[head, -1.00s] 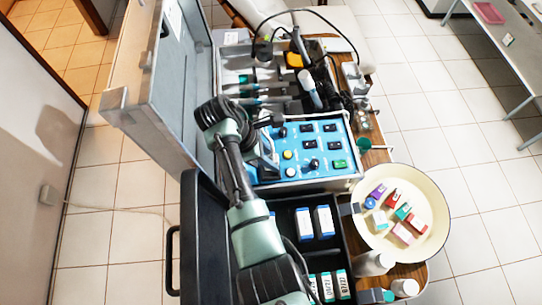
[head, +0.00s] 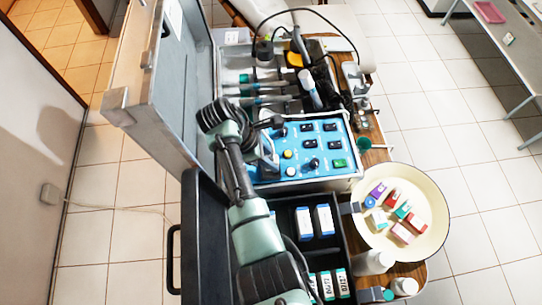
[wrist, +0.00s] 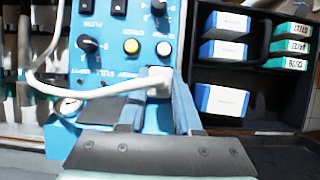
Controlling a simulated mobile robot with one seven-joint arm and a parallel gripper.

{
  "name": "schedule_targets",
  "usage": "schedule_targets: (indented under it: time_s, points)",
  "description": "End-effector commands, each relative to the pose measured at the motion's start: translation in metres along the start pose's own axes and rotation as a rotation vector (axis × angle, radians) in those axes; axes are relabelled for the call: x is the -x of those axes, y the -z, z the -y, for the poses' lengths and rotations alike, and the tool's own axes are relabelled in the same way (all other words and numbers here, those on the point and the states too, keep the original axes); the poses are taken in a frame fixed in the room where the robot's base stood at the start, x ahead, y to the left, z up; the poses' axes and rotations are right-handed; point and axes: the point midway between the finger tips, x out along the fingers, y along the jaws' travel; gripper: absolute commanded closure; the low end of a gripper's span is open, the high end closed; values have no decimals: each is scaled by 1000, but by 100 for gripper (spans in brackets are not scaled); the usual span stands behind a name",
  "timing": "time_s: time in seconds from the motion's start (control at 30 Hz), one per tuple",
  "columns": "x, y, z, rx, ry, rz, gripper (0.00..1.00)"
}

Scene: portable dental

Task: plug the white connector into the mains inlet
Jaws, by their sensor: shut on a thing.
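The white connector (wrist: 158,86) is between the fingers of my gripper (wrist: 163,92) in the wrist view, close to the lower part of the blue control panel (wrist: 118,68). Its white cable (wrist: 98,103) runs left and loops upward. My gripper is shut on the connector. In the head view my gripper (head: 268,152) is at the left edge of the blue panel (head: 301,160), and the connector is hard to make out. I cannot pick out the mains inlet in either view. Whether the connector touches anything ahead is hidden by the fingers.
The panel carries several knobs and switches. A black case tray (head: 328,255) with white and blue boxes (head: 325,220) adjoins it. A cream basin (head: 432,205) with small coloured packs stands right. The raised grey lid (head: 170,75) is close on the arm's left.

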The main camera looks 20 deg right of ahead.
Motion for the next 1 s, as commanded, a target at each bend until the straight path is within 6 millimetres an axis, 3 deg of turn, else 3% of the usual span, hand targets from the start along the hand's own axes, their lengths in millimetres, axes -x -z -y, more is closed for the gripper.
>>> schedule_targets:
  time_s: [1.0]
  points:
    - [-19,10,0,1,-1,0,100]
